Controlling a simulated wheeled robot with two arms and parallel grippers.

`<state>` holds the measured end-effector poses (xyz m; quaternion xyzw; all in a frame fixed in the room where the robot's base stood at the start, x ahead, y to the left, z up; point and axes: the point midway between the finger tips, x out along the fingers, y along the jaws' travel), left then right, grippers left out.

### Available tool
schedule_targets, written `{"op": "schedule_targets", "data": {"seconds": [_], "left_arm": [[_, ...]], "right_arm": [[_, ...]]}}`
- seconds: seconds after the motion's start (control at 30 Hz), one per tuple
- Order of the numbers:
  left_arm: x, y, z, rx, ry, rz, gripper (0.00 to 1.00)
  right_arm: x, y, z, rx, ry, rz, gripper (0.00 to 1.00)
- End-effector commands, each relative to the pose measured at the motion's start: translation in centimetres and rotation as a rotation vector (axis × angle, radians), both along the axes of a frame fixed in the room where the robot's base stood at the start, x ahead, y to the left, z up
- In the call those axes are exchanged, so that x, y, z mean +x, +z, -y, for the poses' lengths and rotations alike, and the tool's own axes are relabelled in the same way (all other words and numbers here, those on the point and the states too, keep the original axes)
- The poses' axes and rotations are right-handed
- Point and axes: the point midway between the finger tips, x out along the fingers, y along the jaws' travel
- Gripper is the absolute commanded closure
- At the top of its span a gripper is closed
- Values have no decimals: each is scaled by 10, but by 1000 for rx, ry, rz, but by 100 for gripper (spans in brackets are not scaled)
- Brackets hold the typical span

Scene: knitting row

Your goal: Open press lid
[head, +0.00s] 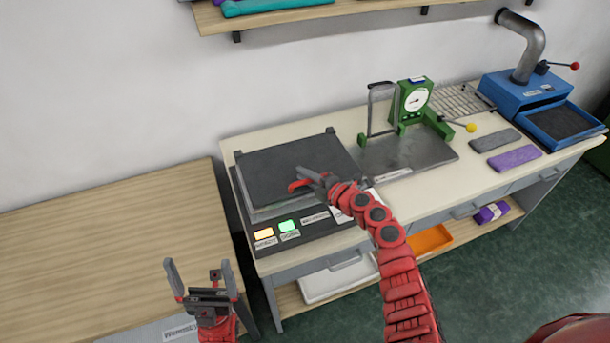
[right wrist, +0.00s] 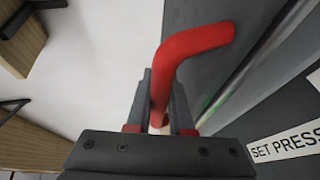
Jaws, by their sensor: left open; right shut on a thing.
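The press (head: 345,212) stands on the left end of the cream bench in the head view. Its dark flat lid (head: 290,157) lies about level over the base, apparently down. A red bent handle (head: 296,187) is at the lid's front; it also shows large in the right wrist view (right wrist: 192,45). My right gripper (head: 305,178) is shut on this handle, with the red bar between its fingers in the right wrist view. My left gripper (head: 200,268) is open and empty, low at the left over the wooden table's front edge. My right gripper hides part of the lid's front edge.
Orange and green lit buttons (head: 287,226) are on the press front. A green gauge device (head: 413,100) stands to its right, and a blue machine (head: 525,92) with a pipe is further right. The wooden table (head: 120,235) at left is mostly clear. A shelf (head: 290,16) hangs above.

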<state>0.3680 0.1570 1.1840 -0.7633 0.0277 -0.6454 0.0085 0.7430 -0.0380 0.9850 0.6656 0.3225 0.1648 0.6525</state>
Motion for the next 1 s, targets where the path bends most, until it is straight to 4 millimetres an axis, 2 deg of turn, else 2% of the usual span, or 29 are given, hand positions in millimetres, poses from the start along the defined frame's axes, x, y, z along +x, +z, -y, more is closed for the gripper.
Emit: {"op": "schedule_targets", "data": {"seconds": [0.77, 1.0], "left_arm": [[0, 1, 0, 0, 0, 0, 0], [0, 13, 0, 0, 0, 0, 0]], "right_arm": [[0, 1, 0, 0, -1, 0, 100], [4, 18, -1, 0, -1, 1, 100]]}}
